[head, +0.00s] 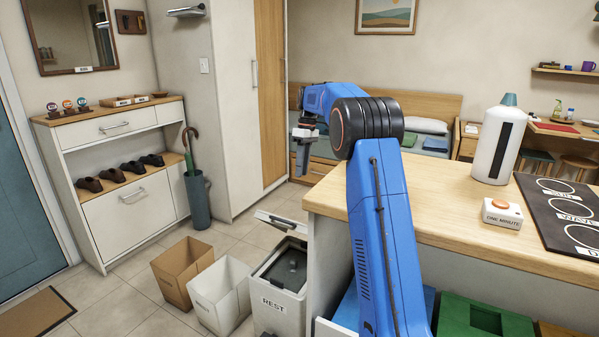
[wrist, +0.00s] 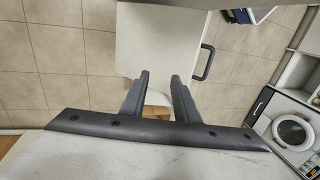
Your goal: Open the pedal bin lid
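The bin marked REST (head: 276,308) stands on the floor beside the counter, at lower centre of the head view. Its dark inside shows from above. A pale lid (head: 272,219) with a dark loop is tilted up at its far side, clear of most of the opening. My gripper (head: 302,165) hangs fingers down, well above and apart from the bin. In the wrist view its two fingers (wrist: 160,76) are spread with nothing held between them. A pale panel with a dark handle (wrist: 204,63) lies beyond them; I cannot tell for sure whether it is the lid.
A brown bin (head: 180,270) and a white bin (head: 221,297) stand left of the REST bin. The wooden counter (head: 450,210) is close on the right, carrying a white canister (head: 498,145) and a button box (head: 502,213). Tiled floor is free at left.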

